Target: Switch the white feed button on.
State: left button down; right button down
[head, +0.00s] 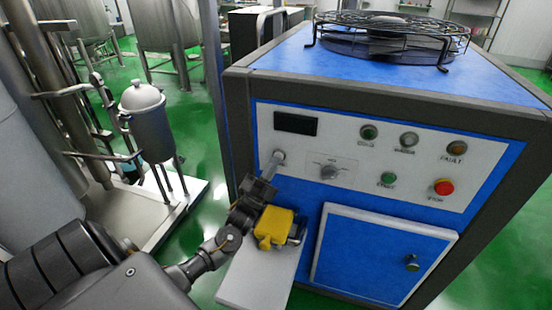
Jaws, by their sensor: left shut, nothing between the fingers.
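A small pale round button (280,154) sits at the left of the white control panel, below the dark display; it looks like the white feed button, but its label cannot be read. My left gripper (275,162) is shut and empty, its fingers pointing up to this button. The fingertips are at or very close to the button and partly cover it; I cannot tell whether they touch or whether it is pressed. My right gripper is not in view.
The panel (470,174) also carries a dial (330,172), a green button (387,179), a red stop button (444,187) and several lamps. A fan guard (390,30) tops the blue cabinet.

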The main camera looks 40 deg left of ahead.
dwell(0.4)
pick_arm(q)
jog(key=shift+s+d+p, duration=0.3)
jog(key=shift+s+p, duration=0.15)
jog(key=shift+s, duration=0.35)
jog(key=s+d+p, duration=0.2)
jog(key=s, duration=0.3)
jog(key=shift+s+p, duration=0.35)
jog(key=shift+p, duration=0.05)
jog(key=shift+a, duration=0.1)
